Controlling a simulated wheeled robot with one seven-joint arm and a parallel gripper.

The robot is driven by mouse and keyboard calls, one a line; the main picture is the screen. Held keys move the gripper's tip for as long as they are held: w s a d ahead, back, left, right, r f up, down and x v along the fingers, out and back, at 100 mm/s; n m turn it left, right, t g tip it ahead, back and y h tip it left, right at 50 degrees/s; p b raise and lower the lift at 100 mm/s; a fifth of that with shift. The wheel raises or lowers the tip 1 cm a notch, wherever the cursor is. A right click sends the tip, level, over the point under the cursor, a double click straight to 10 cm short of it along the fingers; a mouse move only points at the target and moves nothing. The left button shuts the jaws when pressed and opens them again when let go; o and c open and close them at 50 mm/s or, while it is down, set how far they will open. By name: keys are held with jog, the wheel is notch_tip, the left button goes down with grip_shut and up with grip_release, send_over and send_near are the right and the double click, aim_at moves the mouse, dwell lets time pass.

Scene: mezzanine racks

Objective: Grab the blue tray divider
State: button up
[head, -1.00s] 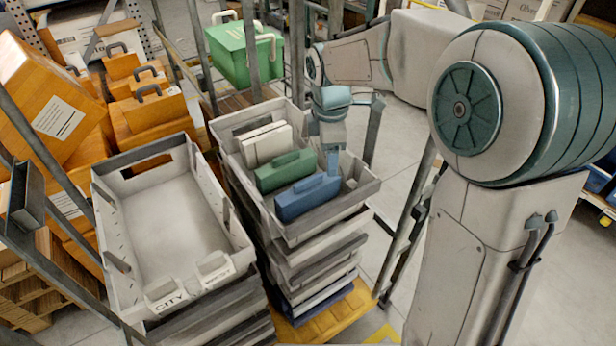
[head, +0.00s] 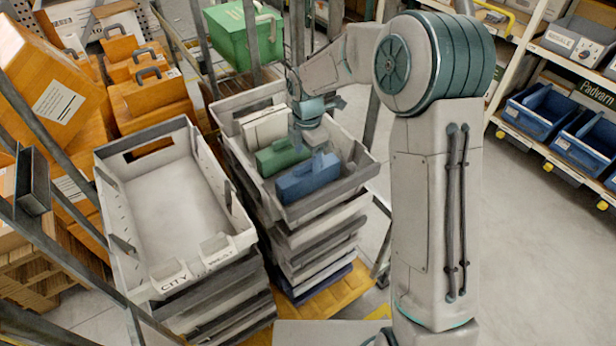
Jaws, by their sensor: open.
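The blue tray divider (head: 307,180) stands in the right grey tray (head: 345,190), at its near end. A green divider (head: 279,158) stands just behind it, and white dividers (head: 265,127) stand farther back. My gripper (head: 316,146) points down into this tray, above and close to the blue divider's top edge. It is open. Its fingertips are small and partly hidden, so I cannot tell whether they touch the divider or straddle it.
An empty grey tray (head: 247,238) marked CITY tops the left stack. Orange boxes (head: 150,100) fill the left, and a green case (head: 243,37) hangs behind. Grey rack posts rise around the stacks. Shelves with blue bins (head: 535,105) stand at the right, with clear floor before them.

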aim_at(308, 162)
notch_tip(308, 162, down, 5)
jog(key=shift+d+f+p, duration=0.1)
jog(key=shift+p, duration=0.4)
jog(key=shift+s, duration=0.1)
jog(key=c, duration=1.1)
jog(key=shift+c, duration=0.2)
